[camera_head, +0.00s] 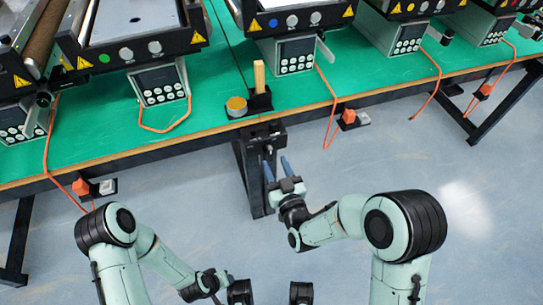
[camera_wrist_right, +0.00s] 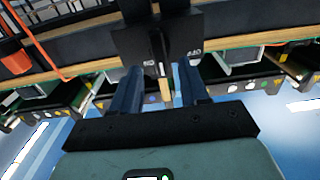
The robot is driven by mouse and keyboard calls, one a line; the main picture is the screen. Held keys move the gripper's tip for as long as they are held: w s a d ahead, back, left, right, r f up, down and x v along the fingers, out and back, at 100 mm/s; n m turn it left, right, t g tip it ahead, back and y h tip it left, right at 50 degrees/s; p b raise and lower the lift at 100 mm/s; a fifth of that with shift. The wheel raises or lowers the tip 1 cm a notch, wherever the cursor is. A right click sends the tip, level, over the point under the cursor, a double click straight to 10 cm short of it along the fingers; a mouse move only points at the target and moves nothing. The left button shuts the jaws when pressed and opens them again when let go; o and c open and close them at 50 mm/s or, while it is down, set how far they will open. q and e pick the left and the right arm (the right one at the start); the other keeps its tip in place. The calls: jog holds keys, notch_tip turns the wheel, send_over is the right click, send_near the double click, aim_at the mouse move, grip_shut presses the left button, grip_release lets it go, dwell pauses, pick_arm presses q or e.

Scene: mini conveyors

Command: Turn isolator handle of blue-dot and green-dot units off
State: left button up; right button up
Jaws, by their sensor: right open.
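The green-dot unit (camera_head: 119,49) stands at the upper left of the bench, and the blue-dot unit (camera_head: 300,19) at the upper centre. A pale lever (camera_head: 325,48) sticks out at the right of the blue-dot unit.
The green bench (camera_head: 220,137) carries a wooden block (camera_head: 259,76) and a round yellow-topped item (camera_head: 236,106). Orange cables run over the edge to orange plugs (camera_head: 349,116). Bench legs stand below. The floor (camera_head: 340,170) in front is clear.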

aim_at(271, 155)
pick_arm(q)
jog(key=shift+w+a+f, duration=0.2)
jog(key=shift+w, duration=0.05)
pick_arm(e)
jog(key=shift+x, duration=2)
grip_shut()
